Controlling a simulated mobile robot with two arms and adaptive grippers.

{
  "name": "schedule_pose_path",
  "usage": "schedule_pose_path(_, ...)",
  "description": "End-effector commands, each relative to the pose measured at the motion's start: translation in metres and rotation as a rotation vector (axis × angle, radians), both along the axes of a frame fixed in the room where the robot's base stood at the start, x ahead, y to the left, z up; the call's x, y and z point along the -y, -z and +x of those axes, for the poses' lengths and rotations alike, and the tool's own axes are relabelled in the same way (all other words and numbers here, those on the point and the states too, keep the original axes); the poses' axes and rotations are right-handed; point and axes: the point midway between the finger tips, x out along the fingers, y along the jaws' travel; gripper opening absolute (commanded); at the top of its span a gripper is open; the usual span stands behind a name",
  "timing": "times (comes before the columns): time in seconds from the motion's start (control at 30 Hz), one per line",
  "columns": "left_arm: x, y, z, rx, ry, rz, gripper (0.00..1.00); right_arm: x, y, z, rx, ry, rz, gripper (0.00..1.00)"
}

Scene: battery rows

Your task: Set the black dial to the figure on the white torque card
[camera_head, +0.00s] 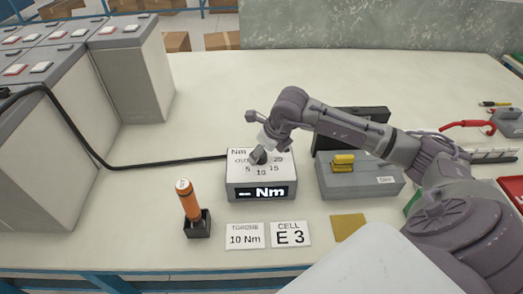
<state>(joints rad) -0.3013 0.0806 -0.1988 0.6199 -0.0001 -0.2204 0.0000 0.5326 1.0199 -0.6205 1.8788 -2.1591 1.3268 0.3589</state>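The white torque card (244,237) lies flat near the table's front edge and reads 10 Nm. Behind it stands a grey setting box (262,183) with a black dial (258,157) on its pale top. Figures around the dial include 5, 10, 15 and 20. The box's front display shows dashes and Nm. My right gripper (262,150) comes in from the right and points down at the dial. Its fingertips are at or just above the dial and partly hide it. Whether they grip it, and where the dial points, I cannot tell. My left gripper is not in view.
An orange-handled tool (188,200) stands in a black holder (198,228) at left. A card reading E 3 (290,234) and a yellow square (348,227) lie in front. A black cable (150,166) joins the box. A grey case (362,188) stands right; battery blocks (135,70) fill the left.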

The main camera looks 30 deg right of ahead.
Motion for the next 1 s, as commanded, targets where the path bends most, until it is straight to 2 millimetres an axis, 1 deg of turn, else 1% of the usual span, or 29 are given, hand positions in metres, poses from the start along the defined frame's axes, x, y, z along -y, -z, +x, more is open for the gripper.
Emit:
schedule_pose_path(0.13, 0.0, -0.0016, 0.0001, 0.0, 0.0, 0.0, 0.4, -0.0007, 0.0077, 0.0029, 0.0, 0.0, 0.0, 0.67)
schedule_pose_path(0.4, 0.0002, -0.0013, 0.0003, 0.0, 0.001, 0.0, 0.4, -0.0009, 0.0088, 0.0032, 0.001, -0.001, 0.0, 0.67)
schedule_pose_path(0.77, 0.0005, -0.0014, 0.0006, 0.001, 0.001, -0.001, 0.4, -0.0009, 0.0084, 0.0032, 0.001, -0.001, 0.0, 0.07)
schedule_pose_path(1.0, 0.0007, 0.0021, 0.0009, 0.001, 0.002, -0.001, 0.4, -0.0004, 0.009, 0.0035, 0.002, -0.02, -0.001, 0.06)
